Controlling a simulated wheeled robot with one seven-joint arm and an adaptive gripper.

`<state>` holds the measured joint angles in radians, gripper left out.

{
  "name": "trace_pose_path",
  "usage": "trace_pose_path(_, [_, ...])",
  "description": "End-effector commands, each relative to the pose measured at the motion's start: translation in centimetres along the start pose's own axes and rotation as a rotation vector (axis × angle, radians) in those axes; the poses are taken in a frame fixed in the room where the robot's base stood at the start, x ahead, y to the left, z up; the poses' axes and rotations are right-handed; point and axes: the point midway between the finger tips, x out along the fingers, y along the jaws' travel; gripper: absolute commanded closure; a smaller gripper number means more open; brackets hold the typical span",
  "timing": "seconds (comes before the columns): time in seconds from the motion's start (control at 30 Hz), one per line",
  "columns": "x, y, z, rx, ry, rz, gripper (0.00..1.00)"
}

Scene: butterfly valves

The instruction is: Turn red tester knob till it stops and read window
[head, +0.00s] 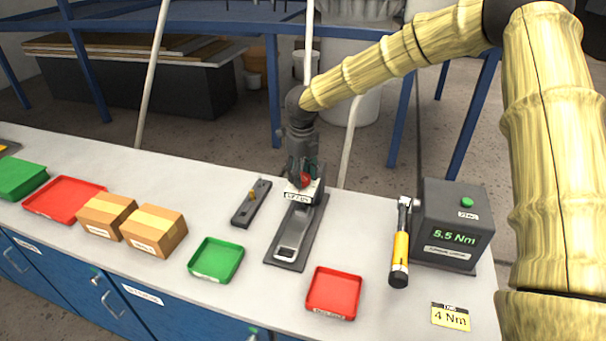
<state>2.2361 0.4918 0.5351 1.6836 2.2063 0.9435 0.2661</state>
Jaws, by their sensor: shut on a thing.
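The red knob (305,181) sits at the back end of a dark bench fixture with a silver part lying along it. My gripper (303,174) points down over the knob with its fingers around it, shut on it; the fingers hide part of the knob. A small white label (298,195) is just in front of the knob, too small to read surely. The dark grey tester box (456,200) on the right has a window (452,238) showing 5.5 Nm in green. A green button (467,202) is on its top.
A yellow-handled torque wrench (401,245) lies left of the tester box. A yellow card (450,316) reads 4 Nm. A red tray (333,294), green tray (216,260), cardboard boxes (153,230) and a dark plate (251,203) share the white bench.

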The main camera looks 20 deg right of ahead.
Motion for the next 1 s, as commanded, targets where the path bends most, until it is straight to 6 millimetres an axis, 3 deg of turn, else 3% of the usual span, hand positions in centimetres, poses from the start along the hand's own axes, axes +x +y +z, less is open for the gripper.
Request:
trace_pose_path(0.6, [0.27,0.00,-0.20,0.583,0.006,-0.002,0.82])
trace_pose_path(1.0, [0.24,0.02,-0.20,0.875,0.006,-0.003,0.82])
